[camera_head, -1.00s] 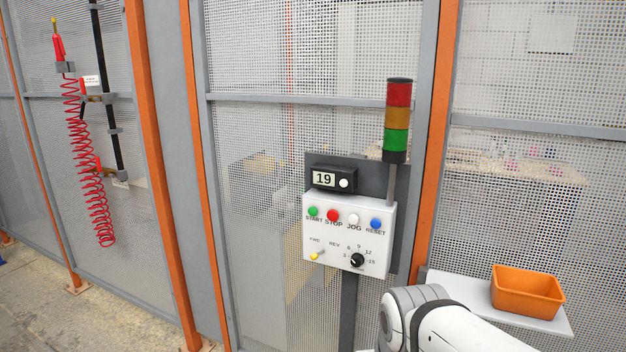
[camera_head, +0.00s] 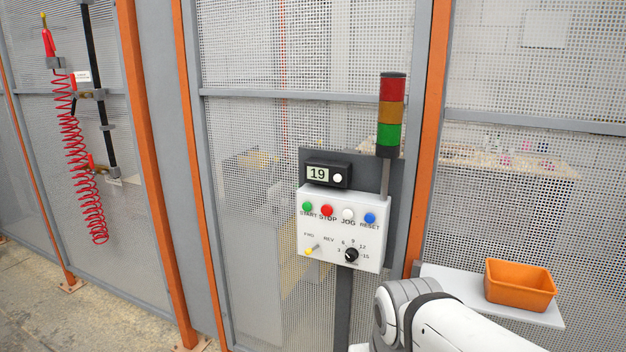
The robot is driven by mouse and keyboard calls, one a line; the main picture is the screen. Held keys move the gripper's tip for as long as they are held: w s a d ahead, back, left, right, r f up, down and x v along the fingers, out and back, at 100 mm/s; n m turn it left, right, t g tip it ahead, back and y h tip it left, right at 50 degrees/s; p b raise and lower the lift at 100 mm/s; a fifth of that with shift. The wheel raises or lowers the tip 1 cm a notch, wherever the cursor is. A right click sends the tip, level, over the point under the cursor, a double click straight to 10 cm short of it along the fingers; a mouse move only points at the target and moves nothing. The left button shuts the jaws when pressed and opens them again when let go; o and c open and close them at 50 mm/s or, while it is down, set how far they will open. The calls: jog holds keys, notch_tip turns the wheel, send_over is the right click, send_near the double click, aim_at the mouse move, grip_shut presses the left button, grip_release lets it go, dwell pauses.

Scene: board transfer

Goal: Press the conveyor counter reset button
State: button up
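The conveyor counter (camera_head: 327,173) is a small black box with a display reading 19 and a round white button (camera_head: 338,178) at its right side. It sits on top of a white control panel (camera_head: 318,258). The panel has a green START button (camera_head: 307,206), a red STOP button (camera_head: 327,210), a white JOG button (camera_head: 348,214) and a blue RESET button (camera_head: 370,218). My arm shows at the lower right, below the panel. My gripper is out of view.
A red, amber and green signal tower (camera_head: 391,115) stands at the panel's right. Mesh fencing with orange posts (camera_head: 160,180) stands behind. A red coiled hose (camera_head: 75,160) hangs at the left.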

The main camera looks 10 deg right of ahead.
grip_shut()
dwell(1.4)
